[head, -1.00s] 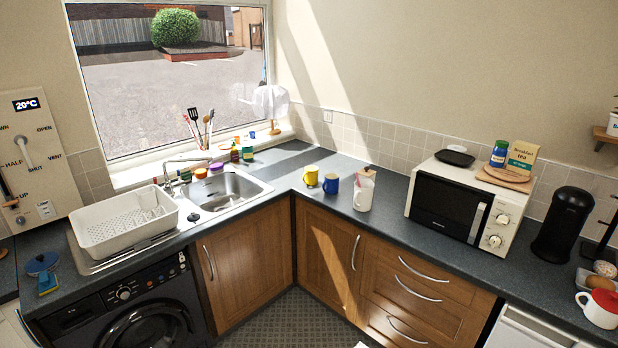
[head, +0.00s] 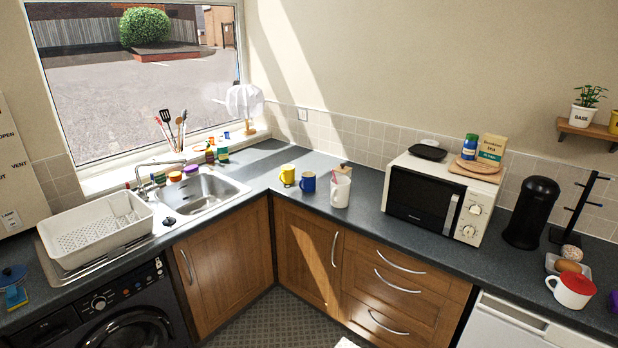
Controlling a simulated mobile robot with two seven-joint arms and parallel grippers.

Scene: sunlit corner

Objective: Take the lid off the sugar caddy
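No thing in view is clearly marked as a sugar caddy. A white container (head: 340,192) stands upright on the counter beside the mugs. A small wooden piece (head: 346,168) shows just behind its rim; I cannot tell whether it is the lid of a caddy hidden behind or a separate thing. At the far right a white mug-shaped pot (head: 572,291) has a red top. Neither of my grippers is in view.
A yellow mug (head: 287,175) and a blue mug (head: 308,182) stand left of the white container. A microwave (head: 440,200) is to its right, then a black canister (head: 531,213). The sink (head: 200,192) and white dish rack (head: 97,230) are left. Counter before the microwave is clear.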

